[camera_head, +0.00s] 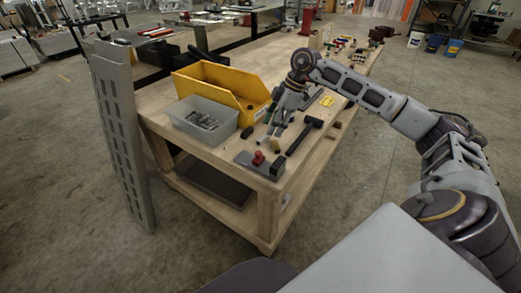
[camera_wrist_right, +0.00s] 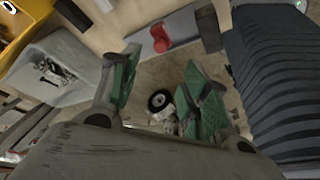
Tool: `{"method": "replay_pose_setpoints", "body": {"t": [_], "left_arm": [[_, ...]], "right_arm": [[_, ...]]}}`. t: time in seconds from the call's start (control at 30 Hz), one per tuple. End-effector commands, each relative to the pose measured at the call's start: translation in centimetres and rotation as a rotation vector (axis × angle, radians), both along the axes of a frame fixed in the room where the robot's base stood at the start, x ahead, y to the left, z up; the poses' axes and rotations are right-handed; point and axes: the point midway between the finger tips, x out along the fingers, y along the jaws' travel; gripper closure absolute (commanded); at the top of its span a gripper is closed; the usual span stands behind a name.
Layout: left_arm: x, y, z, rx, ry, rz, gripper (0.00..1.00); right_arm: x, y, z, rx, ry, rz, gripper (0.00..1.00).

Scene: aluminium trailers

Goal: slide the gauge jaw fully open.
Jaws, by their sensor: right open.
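The gauge is a flat grey rail (camera_head: 245,159) near the front corner of the wooden bench. A small red piece (camera_head: 258,158), which looks like its jaw, sits on the rail, and a dark block (camera_head: 277,168) stands at its right end. In the right wrist view the red piece (camera_wrist_right: 161,39) and rail (camera_wrist_right: 182,28) lie beyond my fingertips. My right gripper (camera_head: 275,124) is above the bench, behind the gauge and apart from it. Its green-padded fingers (camera_wrist_right: 162,88) are spread and hold nothing. My left gripper is not in view.
A grey bin of metal parts (camera_head: 203,119) and a yellow bin (camera_head: 222,86) stand left of my gripper. A black mallet (camera_head: 304,136) lies to its right. A small dark-and-pale round thing (camera_wrist_right: 160,103) shows between the fingers. A tall slotted metal panel (camera_head: 121,130) stands beside the bench.

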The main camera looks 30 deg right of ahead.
Motion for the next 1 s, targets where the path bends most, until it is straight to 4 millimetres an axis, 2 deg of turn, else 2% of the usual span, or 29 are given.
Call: {"method": "replay_pose_setpoints", "body": {"t": [0.27, 0.63, 0.8, 1.0], "left_arm": [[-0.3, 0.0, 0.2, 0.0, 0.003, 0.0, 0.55], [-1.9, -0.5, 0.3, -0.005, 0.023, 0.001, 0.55], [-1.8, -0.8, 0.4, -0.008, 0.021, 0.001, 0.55], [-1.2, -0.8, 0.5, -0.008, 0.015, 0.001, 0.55]], "right_arm": [[0.5, 1.4, -3.4, 0.002, 0.002, 0.001, 0.54], [1.2, 3.1, -7.9, 0.002, 0.002, 0.001, 0.54], [1.5, 3.7, -9.6, 0.002, 0.001, 0.001, 0.54], [1.7, 4.1, -10.7, 0.001, 0.0, 0.0, 0.54]]}}
